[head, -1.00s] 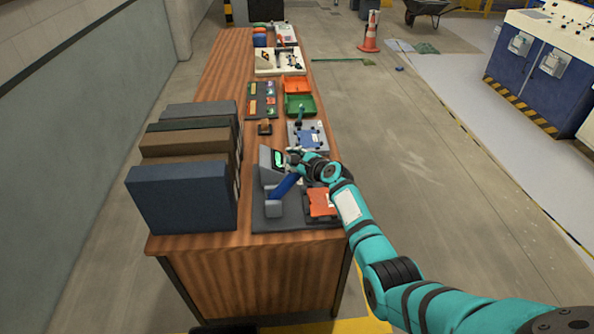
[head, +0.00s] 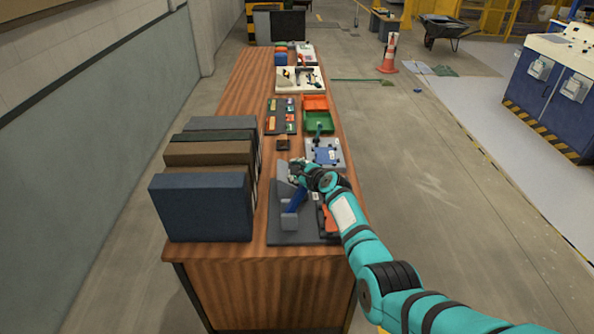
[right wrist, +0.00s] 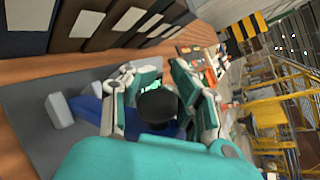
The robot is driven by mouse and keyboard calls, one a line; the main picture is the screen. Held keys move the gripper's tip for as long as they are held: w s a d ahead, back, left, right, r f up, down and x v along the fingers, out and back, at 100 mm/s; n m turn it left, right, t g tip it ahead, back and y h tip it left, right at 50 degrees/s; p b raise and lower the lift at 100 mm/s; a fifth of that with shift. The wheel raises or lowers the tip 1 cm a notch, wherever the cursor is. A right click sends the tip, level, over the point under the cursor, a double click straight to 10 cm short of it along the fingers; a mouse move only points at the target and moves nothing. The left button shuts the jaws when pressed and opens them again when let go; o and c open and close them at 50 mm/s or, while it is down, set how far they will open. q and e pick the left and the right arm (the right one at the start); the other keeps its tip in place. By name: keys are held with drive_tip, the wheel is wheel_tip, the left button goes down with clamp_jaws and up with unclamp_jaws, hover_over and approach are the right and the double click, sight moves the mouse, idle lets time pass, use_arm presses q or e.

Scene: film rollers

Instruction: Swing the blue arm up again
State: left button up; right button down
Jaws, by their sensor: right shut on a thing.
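The blue arm (head: 296,201) belongs to a device on a grey base (head: 279,237) at the near end of the wooden table. It slants up from a grey hinge block (head: 289,221) toward my right gripper (head: 299,172). In the right wrist view the blue arm (right wrist: 88,108) runs from the left in between the fingers of my gripper (right wrist: 166,92), which are shut on its dark-ended part (right wrist: 158,104). The fingers hide much of the arm's end. A small green-lit display (right wrist: 151,87) shows partly behind the fingers. My left gripper is out of view.
A row of large binders or boxes (head: 200,208) stands close on the left. An orange part (head: 328,219) lies beside the device, partly behind my right arm. Farther back are a blue-and-grey fixture (head: 323,153), green tray (head: 319,122) and orange tray (head: 315,103).

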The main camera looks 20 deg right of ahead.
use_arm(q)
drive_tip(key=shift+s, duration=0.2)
use_arm(e)
drive_tip(key=shift+s+a+f, duration=0.3)
drive_tip(key=shift+a+f, duration=0.4)
drive_tip(key=shift+a, duration=0.05)
drive_tip(key=c, duration=1.6)
unclamp_jaws()
drive_tip(key=shift+c, duration=0.2)
drive_tip(key=o, duration=0.7)
drive_tip(key=shift+s+a+r, duration=0.25)
drive_tip(key=shift+r, duration=0.05)
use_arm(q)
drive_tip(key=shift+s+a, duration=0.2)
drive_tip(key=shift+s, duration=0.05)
use_arm(e)
drive_tip(key=shift+d, duration=0.1)
drive_tip(key=shift+d+r, duration=0.15)
drive_tip(key=shift+d, duration=0.05)
drive_tip(key=shift+s, duration=0.1)
